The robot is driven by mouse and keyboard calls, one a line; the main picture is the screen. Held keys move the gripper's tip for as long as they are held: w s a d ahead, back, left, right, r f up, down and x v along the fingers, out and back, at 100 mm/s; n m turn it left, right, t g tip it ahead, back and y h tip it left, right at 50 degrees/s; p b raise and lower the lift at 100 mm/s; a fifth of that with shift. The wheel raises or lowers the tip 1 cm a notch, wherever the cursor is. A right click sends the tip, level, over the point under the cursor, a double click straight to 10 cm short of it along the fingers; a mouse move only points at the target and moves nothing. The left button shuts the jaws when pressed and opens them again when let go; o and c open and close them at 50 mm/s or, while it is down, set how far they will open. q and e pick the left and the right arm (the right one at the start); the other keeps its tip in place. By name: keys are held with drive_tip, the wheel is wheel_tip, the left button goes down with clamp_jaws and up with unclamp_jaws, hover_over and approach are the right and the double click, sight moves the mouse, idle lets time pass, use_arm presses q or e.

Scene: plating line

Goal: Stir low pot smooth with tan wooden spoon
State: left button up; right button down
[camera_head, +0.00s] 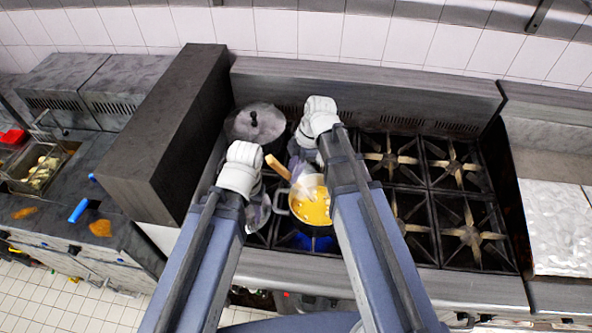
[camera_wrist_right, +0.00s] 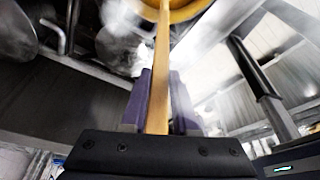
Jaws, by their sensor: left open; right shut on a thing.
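The low pot (camera_head: 297,217) holds a yellow-orange mixture and stands on a front-left burner, with blue flame below it. The tan wooden spoon (camera_head: 279,167) is tilted, its handle end up and left of the pot. My right gripper (camera_head: 300,171) is shut on the spoon at the pot's back-left side. In the right wrist view, the spoon (camera_wrist_right: 160,70) runs between purple fingers (camera_wrist_right: 157,95) toward the round orange pot area; its tip is not clear. My left gripper (camera_head: 259,212) is open just left of the pot, partly hidden by my arm and apparently empty.
A lidded pot (camera_head: 255,122) stands behind, at the back left burner. A tall dark block (camera_head: 180,135) bounds the stove's left side. Empty burners (camera_head: 455,165) lie to the right. A blue item (camera_head: 78,211) lies on the left counter.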

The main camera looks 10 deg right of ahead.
idle(0.6)
wheel_tip(320, 180, up, 4)
drive_tip(key=p, duration=0.4)
